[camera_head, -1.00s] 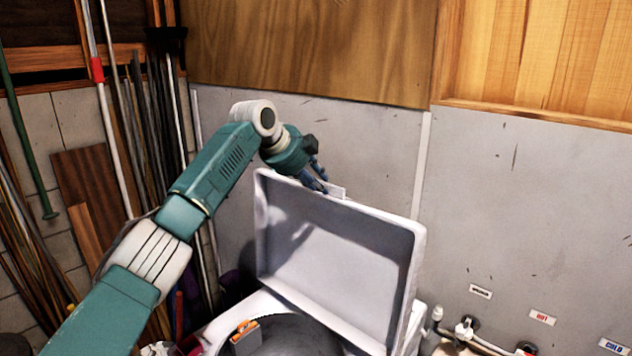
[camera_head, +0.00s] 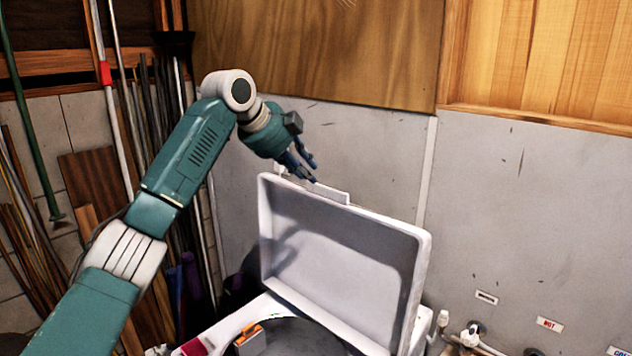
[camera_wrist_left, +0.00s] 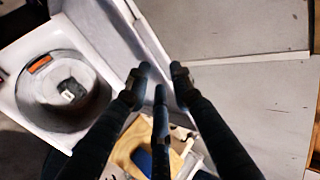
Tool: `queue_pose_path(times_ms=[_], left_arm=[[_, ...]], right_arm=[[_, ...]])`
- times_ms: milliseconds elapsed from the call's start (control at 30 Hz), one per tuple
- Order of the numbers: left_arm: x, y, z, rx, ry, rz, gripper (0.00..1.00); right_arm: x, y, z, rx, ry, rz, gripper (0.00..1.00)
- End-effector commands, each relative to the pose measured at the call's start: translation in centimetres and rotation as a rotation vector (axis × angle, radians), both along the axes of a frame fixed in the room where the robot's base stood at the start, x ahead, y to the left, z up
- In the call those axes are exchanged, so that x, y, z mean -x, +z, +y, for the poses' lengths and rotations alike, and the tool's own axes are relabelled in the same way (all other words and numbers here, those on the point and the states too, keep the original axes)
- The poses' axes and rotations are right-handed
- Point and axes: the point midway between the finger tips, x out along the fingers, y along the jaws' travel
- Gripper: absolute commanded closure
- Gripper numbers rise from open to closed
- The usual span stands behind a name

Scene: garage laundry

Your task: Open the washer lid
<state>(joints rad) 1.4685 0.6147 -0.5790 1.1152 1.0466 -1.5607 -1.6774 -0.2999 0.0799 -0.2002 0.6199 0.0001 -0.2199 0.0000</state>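The white washer lid (camera_head: 340,255) stands raised, nearly upright, at the back of the washer (camera_head: 225,325). The round tub opening is uncovered and shows in the left wrist view (camera_wrist_left: 60,125). A small tab (camera_head: 332,193) sticks up from the lid's top edge. My left gripper (camera_head: 314,172) is just above that edge, left of the tab, with fingers pointing down to the right. In the left wrist view its fingertips (camera_wrist_left: 160,80) are apart with nothing between them. Whether a finger touches the lid is hard to tell. My right gripper is out of view.
Long poles and boards (camera_head: 150,130) lean in the left corner. Pipes and taps (camera_head: 472,335) are at the right of the washer. The grey wall (camera_head: 530,210) is close behind.

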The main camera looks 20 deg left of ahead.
Motion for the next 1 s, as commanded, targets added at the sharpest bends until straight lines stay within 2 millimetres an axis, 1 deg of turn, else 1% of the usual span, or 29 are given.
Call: queue_pose_path(times_ms=[33, 100, 233, 700, 767, 867, 967, 1000], left_arm=[[0.5, 0.7, 0.2, -0.001, -0.001, -0.002, 0.78], [1.1, 1.3, 0.4, 0.001, 0.0, -0.003, 0.78], [1.7, 1.9, 0.5, 0.001, 0.0, -0.002, 0.78], [1.8, 2.0, 0.6, 0.001, 0.0, -0.002, 0.78], [1.8, 1.8, 0.5, 0.001, 0.0, 0.0, 0.78], [1.7, -0.2, -0.2, 0.002, 0.01, 0.024, 0.78], [1.7, -4.9, -2.1, 0.012, 0.039, 0.076, 0.78], [1.9, -7.5, -3.0, 0.019, 0.059, 0.102, 0.78]], right_arm=[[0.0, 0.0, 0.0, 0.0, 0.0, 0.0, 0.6], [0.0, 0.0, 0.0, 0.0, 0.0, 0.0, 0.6], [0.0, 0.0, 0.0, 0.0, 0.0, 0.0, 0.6], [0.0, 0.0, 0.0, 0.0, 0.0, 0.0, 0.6], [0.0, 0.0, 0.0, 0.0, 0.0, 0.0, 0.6], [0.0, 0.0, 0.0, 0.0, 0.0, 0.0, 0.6], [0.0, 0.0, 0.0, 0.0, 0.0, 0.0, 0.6], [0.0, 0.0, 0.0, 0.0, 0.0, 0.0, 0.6]])
